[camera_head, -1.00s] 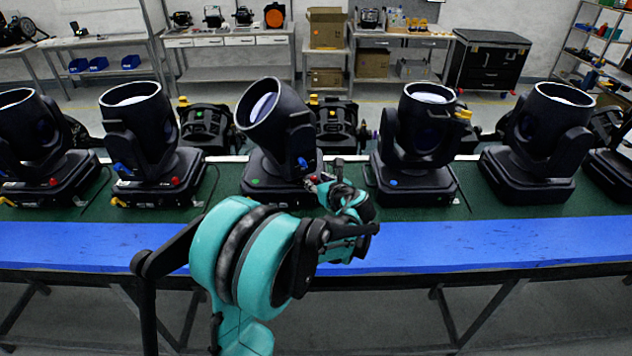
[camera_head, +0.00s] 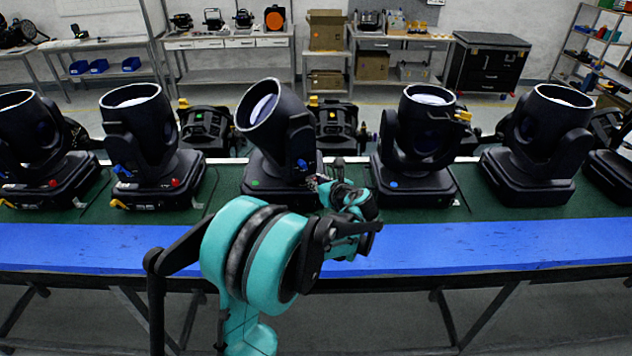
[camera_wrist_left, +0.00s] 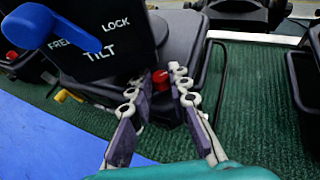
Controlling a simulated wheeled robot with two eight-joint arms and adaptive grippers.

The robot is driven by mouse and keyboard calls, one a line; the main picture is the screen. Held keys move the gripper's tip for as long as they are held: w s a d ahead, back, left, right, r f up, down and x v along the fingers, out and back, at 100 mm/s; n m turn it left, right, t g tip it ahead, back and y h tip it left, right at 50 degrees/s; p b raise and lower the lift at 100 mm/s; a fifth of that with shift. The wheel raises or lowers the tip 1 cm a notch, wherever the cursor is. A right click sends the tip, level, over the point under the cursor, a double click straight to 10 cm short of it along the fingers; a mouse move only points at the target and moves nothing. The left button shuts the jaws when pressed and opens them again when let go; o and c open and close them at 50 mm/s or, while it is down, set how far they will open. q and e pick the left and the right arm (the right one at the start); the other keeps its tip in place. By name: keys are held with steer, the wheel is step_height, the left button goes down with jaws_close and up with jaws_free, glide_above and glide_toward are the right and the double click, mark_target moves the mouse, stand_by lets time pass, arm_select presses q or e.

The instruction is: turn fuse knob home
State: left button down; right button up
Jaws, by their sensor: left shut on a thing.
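The red fuse knob (camera_wrist_left: 160,76) sits low on the base of the tilted middle lamp (camera_head: 285,135). In the left wrist view my left gripper (camera_wrist_left: 157,84) has its two fingers on either side of the knob, shut on it. The lamp's black panel above reads FREE, LOCK and TILT beside a blue lever (camera_wrist_left: 62,32). In the head view my left gripper (camera_head: 326,184) is at the base's front right corner, and the knob is hidden there. My right gripper is in neither view.
Other lamps stand on both sides, one to the left (camera_head: 150,150) and one to the right (camera_head: 415,150). They rest on a green mat (camera_head: 232,185) behind a blue strip (camera_head: 470,245). A yellow lever (camera_wrist_left: 65,95) lies left of the fingers.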

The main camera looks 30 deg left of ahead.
arm_select(q)
steer(key=n+g+y, duration=0.1)
steer(key=n+g, duration=0.1)
steer(key=w+n+g+y, duration=0.1)
steer(key=n+g, duration=0.1)
steer(key=g, duration=0.1)
steer(key=shift+d+n, duration=0.15)
steer(key=shift+n, duration=0.25)
steer(key=n+g, duration=0.1)
steer(key=g, duration=0.1)
steer(key=n+g+p, duration=0.1)
steer(key=n+g, duration=0.2)
steer(key=shift+w+n+g, duration=0.3)
steer(key=shift+n+g, duration=0.1)
steer(key=shift+g+h, duration=0.3)
steer(key=c, duration=1.4)
jaws_free()
steer(key=v, duration=1.2)
steer(key=shift+f, duration=0.1)
steer(key=shift+c, duration=0.2)
